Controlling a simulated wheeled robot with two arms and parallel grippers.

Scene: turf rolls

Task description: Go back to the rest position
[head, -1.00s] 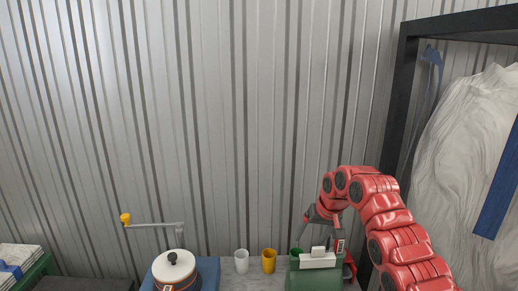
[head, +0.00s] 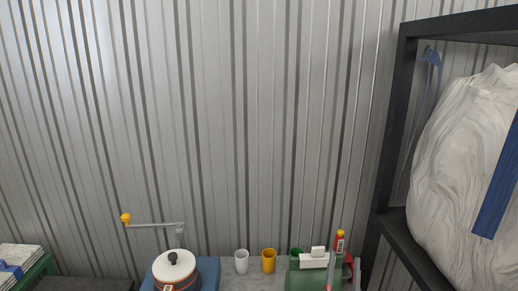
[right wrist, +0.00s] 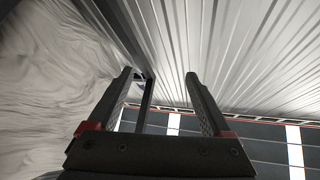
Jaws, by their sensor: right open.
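My right gripper (right wrist: 160,75) shows in the right wrist view, with its two dark fingers spread apart and nothing between them. Beyond the fingers are a dark frame post, the ribbed metal wall and a dark surface with white stripes. In the head view I cannot make out the right gripper or the red arm in front of the bench. My left gripper is in neither view.
In the head view, a white-lidded pot (head: 174,266), a white cup (head: 241,262), a yellow cup (head: 269,261) and a green machine (head: 312,277) stand low down. A black rack (head: 396,130) holding a pale wrapped bulk (head: 460,150) stands right. The ribbed wall (head: 230,120) fills the back.

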